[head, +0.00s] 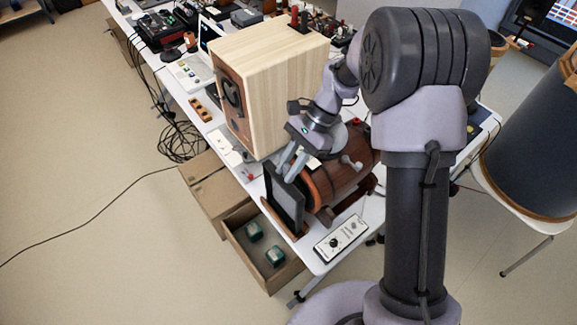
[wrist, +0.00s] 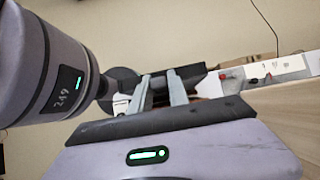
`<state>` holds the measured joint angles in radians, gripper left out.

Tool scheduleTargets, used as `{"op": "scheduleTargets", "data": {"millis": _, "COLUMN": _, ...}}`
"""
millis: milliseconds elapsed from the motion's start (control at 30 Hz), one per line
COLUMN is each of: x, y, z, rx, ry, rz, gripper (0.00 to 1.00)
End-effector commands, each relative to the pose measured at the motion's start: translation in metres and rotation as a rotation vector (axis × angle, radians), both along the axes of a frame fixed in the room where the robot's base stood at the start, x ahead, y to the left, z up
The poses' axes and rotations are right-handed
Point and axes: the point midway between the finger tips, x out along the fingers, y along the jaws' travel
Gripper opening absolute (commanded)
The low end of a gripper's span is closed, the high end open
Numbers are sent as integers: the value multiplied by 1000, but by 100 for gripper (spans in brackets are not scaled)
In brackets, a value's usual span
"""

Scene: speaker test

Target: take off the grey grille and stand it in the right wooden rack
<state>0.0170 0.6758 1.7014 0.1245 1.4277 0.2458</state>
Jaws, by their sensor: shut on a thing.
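The grey grille (head: 287,203) is a dark, thin panel standing roughly upright at the table's front edge, before the brown barrel-shaped body. My gripper (head: 285,166) is shut on its upper edge. In the wrist view the fingers (wrist: 160,88) point away, with a dark strip between them that seems to be the grille's edge. The right wooden rack (head: 268,212) shows as a brown strip at the grille's foot, mostly hidden by it. I cannot tell whether the grille is seated in it or just above. The pale wooden speaker (head: 275,85) has its front bare, with dark drivers showing.
The brown barrel-shaped body (head: 340,182) is close behind the grille. A white control box (head: 341,238) lies at the near table corner. A small slotted wooden block (head: 200,109) is at the left edge. An open box (head: 284,275) with green items stands below.

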Motion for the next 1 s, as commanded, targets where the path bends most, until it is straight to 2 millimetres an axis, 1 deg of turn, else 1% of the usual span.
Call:
{"op": "scheduleTargets", "data": {"millis": 767, "x": 0, "y": 0, "z": -12, "rx": 0, "ry": 0, "rz": 0, "gripper": 0}}
{"op": "scheduleTargets", "data": {"millis": 800, "x": 0, "y": 0, "z": -12, "rx": 0, "ry": 0, "rz": 0, "gripper": 23}}
{"op": "scheduleTargets", "data": {"millis": 867, "x": 0, "y": 0, "z": -12, "rx": 0, "ry": 0, "rz": 0, "gripper": 35}}
{"op": "scheduleTargets", "data": {"millis": 900, "x": 0, "y": 0, "z": -12, "rx": 0, "ry": 0, "rz": 0, "gripper": 43}}
{"op": "scheduleTargets", "data": {"millis": 933, "x": 0, "y": 0, "z": -12, "rx": 0, "ry": 0, "rz": 0, "gripper": 46}}
{"op": "scheduleTargets", "data": {"millis": 1000, "x": 0, "y": 0, "z": -12, "rx": 0, "ry": 0, "rz": 0, "gripper": 46}}
